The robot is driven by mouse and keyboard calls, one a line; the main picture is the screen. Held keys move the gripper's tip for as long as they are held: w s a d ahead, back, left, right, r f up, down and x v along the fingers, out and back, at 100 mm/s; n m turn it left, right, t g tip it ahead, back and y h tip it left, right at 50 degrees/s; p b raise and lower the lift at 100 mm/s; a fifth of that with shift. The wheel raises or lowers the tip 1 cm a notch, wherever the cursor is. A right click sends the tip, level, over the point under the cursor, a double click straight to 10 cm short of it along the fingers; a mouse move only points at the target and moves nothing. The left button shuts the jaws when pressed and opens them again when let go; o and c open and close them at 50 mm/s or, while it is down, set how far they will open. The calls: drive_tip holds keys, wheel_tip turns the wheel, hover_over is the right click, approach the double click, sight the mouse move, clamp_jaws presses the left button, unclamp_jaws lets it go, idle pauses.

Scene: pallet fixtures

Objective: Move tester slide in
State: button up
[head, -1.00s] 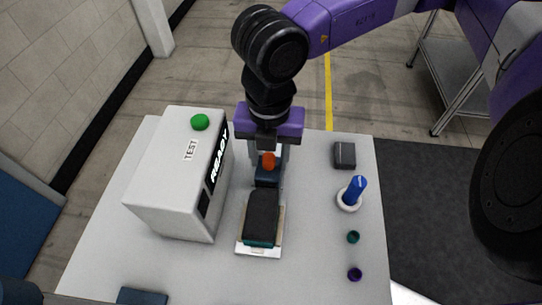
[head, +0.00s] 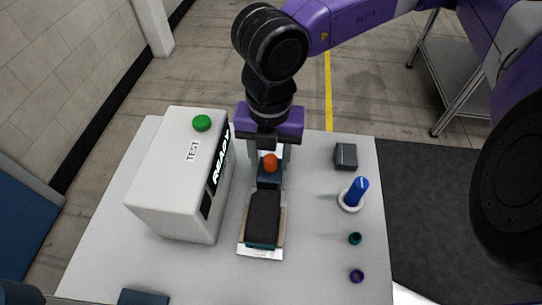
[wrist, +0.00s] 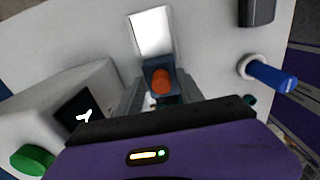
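The tester (head: 165,195) is a white box at the left of the table, with a green button, a TEST label and a READY display. Beside it on the right lies a slide (head: 259,253), a pale plate bearing a dark block (head: 263,217) with teal edges. Behind that block is a dark blue piece (head: 268,179) topped by an orange knob (head: 270,162). My gripper (head: 270,172) points down over the knob. In the wrist view the knob (wrist: 161,82) sits between the two fingers, with gaps at its sides, so the gripper appears open.
At the right stand a grey box (head: 346,156), a blue peg (head: 357,190) in a white ring, a teal cup (head: 355,239) and a purple cup (head: 357,276). A dark blue flat piece (head: 142,297) lies at the near edge. The tester's wall is close to my gripper's left.

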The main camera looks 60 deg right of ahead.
drive_tip(key=shift+r+p, duration=1.3)
drive_tip(key=shift+r, duration=2.05)
